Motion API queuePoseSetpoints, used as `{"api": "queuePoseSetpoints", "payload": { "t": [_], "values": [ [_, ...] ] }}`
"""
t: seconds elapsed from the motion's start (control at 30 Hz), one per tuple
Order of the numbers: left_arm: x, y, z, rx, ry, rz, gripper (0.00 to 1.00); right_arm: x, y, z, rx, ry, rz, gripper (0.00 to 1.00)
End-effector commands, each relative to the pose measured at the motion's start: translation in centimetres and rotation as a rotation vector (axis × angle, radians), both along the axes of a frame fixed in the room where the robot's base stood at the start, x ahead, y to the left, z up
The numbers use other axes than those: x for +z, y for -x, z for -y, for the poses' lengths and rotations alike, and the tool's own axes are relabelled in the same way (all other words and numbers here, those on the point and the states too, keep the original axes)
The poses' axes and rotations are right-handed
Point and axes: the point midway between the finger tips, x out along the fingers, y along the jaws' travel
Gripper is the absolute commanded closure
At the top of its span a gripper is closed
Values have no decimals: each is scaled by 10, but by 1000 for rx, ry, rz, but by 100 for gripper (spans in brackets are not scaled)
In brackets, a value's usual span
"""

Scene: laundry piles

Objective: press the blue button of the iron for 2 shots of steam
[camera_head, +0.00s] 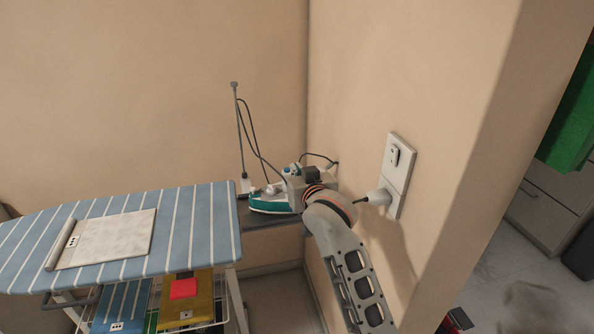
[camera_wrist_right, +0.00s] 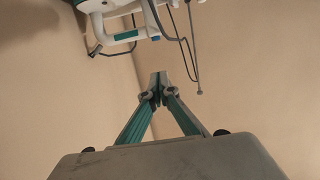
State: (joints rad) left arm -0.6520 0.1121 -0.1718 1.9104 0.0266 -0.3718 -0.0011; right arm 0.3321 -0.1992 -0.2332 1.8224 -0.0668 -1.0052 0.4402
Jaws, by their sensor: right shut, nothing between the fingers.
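The iron (camera_head: 268,205), white with a teal base, stands on a small dark shelf beside the ironing board in the head view. A small blue spot shows near its top, but I cannot tell if it is the button. My right gripper (camera_head: 293,181) is at the iron's right side, and its body partly hides the iron. In the right wrist view the fingers of my right gripper (camera_wrist_right: 160,82) are shut with nothing between them. The iron (camera_wrist_right: 115,8) shows at the top edge of that view, apart from the fingertips in the picture. My left gripper is out of view.
The striped ironing board (camera_head: 190,225) holds a folded pale cloth (camera_head: 110,240); folded clothes lie on a rack below. A cord holder (camera_head: 238,130) rises behind the iron. A wall socket (camera_head: 398,175) with a plug (camera_head: 380,197) is close to my right arm.

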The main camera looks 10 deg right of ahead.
Motion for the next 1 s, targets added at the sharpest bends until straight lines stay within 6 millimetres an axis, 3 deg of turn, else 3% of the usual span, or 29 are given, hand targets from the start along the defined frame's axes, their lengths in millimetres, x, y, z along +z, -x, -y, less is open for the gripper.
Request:
{"api": "queuePoseSetpoints", "payload": {
  "t": [0.53, 0.67, 0.87, 1.0],
  "values": [
    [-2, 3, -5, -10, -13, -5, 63, 0, 0, 0, 0, 0, 0, 100],
    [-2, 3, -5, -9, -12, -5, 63, -9, 3, 2, 2, 4, -7, 100],
    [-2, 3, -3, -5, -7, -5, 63, -56, 21, 11, 12, 23, -48, 100],
    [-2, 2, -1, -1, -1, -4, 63, -114, 49, 22, 30, 47, -97, 100]
  ]
}}
